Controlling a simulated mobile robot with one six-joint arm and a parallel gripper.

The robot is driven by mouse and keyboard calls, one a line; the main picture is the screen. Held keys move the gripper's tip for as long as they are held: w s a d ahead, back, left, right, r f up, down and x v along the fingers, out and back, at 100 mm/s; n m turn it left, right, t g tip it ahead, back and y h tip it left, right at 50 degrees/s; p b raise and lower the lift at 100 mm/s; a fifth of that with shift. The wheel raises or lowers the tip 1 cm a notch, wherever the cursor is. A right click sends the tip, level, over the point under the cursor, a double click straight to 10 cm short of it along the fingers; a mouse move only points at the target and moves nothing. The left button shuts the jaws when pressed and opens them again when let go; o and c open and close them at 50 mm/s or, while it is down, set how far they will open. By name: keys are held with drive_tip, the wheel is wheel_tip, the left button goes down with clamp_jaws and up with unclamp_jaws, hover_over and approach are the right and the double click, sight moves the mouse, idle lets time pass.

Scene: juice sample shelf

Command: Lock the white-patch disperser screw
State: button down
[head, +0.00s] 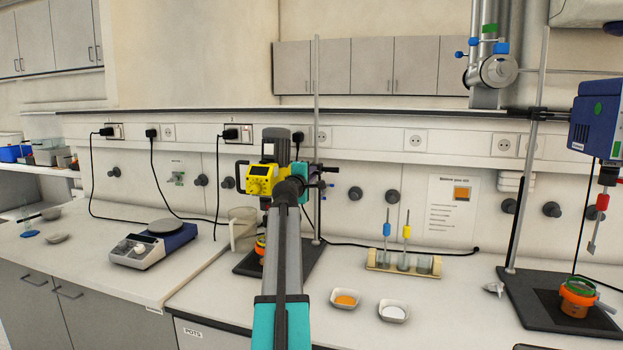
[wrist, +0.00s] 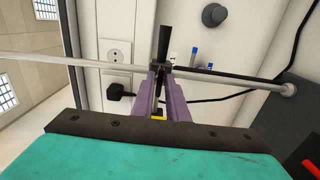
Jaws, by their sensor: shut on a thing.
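The yellow disperser (head: 262,180) with a grey motor top hangs at a tall stand rod (head: 317,90) in the head view, partly behind my arm. I cannot make out a white patch on it. In the wrist view my gripper (wrist: 160,75) has its purple fingers closed around a black clamp screw (wrist: 163,44), beside the metal stand rod (wrist: 85,63). The screw's black handle sticks out beyond the fingertips. In the head view the fingers and screw are mostly hidden by my wrist. Whether the screw is tight cannot be seen.
A blue disperser (head: 597,118) with a green patch hangs at the right over an orange cup (head: 577,297). A clear jug (head: 242,228) stands close left of my arm.

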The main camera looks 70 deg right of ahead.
idle(0.3)
drive_tip(key=c, duration=1.8)
unclamp_jaws()
drive_tip(key=shift+a, duration=0.2)
drive_tip(key=a+b, duration=0.1)
drive_tip(key=a, duration=1.2)
drive_tip(key=shift+s+a, duration=0.2)
drive_tip(key=shift+s, duration=0.25)
